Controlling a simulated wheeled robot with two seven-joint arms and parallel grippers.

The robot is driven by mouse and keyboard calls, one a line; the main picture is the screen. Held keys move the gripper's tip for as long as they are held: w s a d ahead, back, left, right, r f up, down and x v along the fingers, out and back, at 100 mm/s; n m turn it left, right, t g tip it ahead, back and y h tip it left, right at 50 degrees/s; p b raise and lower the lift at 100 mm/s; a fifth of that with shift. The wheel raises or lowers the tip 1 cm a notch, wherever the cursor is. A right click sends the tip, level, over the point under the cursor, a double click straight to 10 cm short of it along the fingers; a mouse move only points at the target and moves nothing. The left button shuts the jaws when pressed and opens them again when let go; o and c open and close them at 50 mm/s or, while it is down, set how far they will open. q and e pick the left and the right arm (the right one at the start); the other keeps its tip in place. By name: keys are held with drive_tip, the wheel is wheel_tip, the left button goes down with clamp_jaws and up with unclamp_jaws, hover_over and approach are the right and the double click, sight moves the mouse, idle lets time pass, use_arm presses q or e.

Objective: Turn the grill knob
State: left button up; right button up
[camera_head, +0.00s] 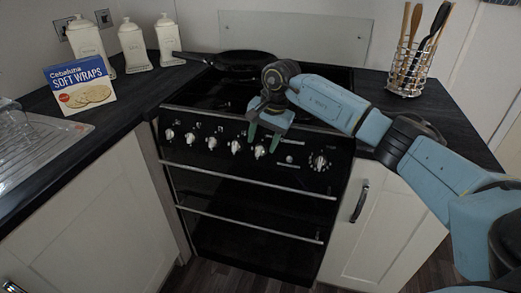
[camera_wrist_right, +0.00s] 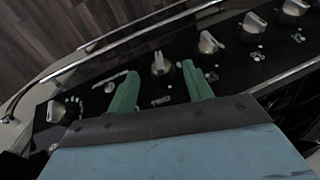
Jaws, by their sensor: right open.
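The black cooker front carries a row of silver knobs. One knob (camera_head: 259,152) lies just below my right gripper (camera_head: 263,139). In the right wrist view this knob (camera_wrist_right: 160,64) appears between the two green fingertips (camera_wrist_right: 160,72), with a gap to each side. The right gripper is open, and I cannot tell whether it touches the knob. Another knob (camera_head: 235,147) is to its left, and a larger dial (camera_head: 318,162) is at the right end. The markings are too small to show which is the grill knob. My left gripper is not in view.
A silver oven handle (camera_head: 250,180) runs below the knobs. A black pan (camera_head: 243,62) stands on the hob. A wraps box (camera_head: 80,87), white canisters (camera_head: 133,45) and a utensil holder (camera_head: 409,72) stand on the counters. Space in front of the oven is clear.

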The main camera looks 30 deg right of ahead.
sight(261, 147)
drive_tip(key=shift+x, duration=1.6)
drive_tip(key=c, duration=0.9)
